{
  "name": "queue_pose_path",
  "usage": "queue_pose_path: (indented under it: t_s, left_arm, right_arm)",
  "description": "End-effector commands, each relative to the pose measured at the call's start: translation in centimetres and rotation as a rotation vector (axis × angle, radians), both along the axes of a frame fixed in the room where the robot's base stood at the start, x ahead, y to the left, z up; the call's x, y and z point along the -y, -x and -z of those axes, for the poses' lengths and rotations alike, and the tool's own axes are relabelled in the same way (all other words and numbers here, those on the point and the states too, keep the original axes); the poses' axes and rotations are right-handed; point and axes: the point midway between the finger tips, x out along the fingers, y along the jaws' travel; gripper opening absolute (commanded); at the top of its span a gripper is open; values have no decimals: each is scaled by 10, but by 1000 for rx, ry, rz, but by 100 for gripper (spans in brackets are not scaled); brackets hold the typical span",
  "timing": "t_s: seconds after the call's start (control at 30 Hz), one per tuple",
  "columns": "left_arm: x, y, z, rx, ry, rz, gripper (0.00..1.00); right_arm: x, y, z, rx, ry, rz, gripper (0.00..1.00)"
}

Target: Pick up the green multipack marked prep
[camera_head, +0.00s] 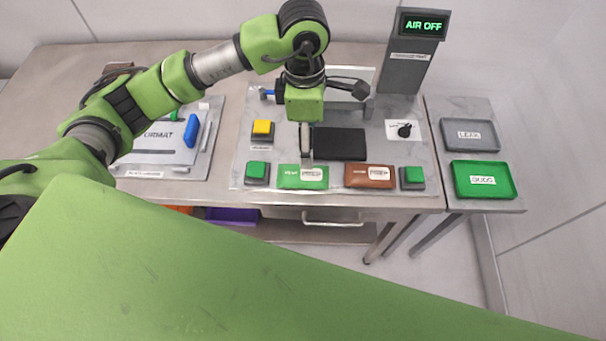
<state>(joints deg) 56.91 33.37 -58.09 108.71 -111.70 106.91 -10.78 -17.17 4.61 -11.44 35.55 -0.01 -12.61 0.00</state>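The green multipack (290,176) lies flat near the front edge of the workstation, with a white label whose print is too small to read. My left gripper (306,155) points down just behind the pack, beside the left edge of a black pad. Its fingers look edge-on, so I cannot tell whether they are open or shut, or whether they touch the pack. No object shows clearly in it. My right gripper is out of view.
A brown pack (357,176) lies right of the green one. Green buttons (257,170) (412,175) flank both packs. A yellow button (263,128) and the black pad (340,143) are behind. Grey LEAK (450,146) and green trays (463,190) stand right. The display (424,25) reads AIR OFF.

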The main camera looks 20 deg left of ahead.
Motion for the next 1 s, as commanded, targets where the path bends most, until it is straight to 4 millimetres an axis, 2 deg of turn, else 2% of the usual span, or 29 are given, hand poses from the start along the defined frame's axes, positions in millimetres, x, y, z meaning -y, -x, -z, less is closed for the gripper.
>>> queue_pose_path:
  t_s: [0.03, 0.13, 0.5, 0.77, 0.9, 1.0]
  left_arm:
    - [-7, -2, 0, 4, -27, -4, 65]
    - [-13, -3, 7, 3, -48, -8, 65]
    - [-11, -2, 73, 2, -44, -8, 65]
    - [-11, 0, 91, 1, -44, -8, 65]
    - [-10, 2, 109, 0, -42, -7, 65]
    - [-10, 2, 125, 1, -43, -8, 65]
  right_arm:
    - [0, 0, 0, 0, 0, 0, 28]
    - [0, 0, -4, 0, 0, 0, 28]
    - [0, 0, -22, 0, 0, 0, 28]
    - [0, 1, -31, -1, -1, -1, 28]
    - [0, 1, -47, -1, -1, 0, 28]
    - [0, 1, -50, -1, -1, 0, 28]
